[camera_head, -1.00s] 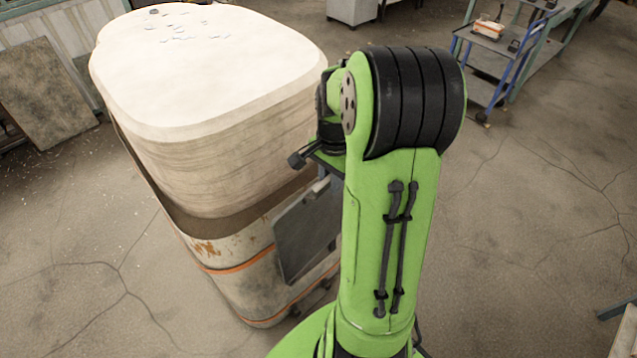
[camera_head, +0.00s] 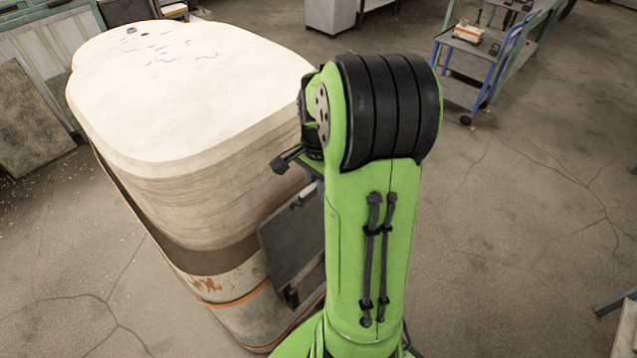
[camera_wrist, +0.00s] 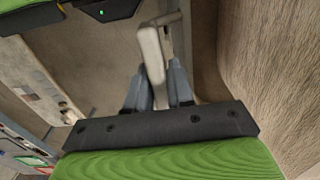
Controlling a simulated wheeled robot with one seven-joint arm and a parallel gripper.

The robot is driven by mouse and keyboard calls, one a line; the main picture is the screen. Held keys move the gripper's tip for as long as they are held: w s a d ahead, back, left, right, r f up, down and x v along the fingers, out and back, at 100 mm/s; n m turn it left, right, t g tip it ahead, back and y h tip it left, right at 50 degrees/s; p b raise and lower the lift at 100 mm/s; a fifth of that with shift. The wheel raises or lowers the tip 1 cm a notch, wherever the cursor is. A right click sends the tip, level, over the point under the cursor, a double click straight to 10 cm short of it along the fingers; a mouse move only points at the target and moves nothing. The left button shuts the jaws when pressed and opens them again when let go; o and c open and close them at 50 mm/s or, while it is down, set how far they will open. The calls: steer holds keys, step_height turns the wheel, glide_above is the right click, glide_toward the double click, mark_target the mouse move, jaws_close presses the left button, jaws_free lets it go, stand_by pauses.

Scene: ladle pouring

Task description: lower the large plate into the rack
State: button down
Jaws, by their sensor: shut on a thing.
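A dark grey flat plate (camera_head: 290,240) shows in the head view, tilted, between my green arm and a large pale vessel. My arm hides its right part. I take it for the large plate. My gripper (camera_wrist: 160,78) shows in the wrist view with its two blue-grey fingers closed around a pale bar-like handle (camera_wrist: 152,50). The handle runs up and away from between the fingers. How it joins the plate is not clear in the wrist view. In the head view my gripper is hidden behind my arm. I cannot make out the rack in either view.
The large pale round-cornered vessel (camera_head: 190,190) with an orange band stands close left of my arm. Its wall (camera_wrist: 275,70) fills the right of the wrist view. A blue-framed cart (camera_head: 475,60) stands at the far right.

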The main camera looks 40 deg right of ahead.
steer(key=shift+s+r, duration=0.15)
steer(key=shift+p, duration=1.75)
steer(key=shift+f, duration=0.55)
step_height(320, 180, down, 17)
steer(key=b, duration=1.3)
steer(key=shift+r, duration=0.2)
steer(key=shift+f+b, duration=0.35)
steer(key=shift+b, duration=0.1)
steer(key=c, duration=0.9)
jaws_free()
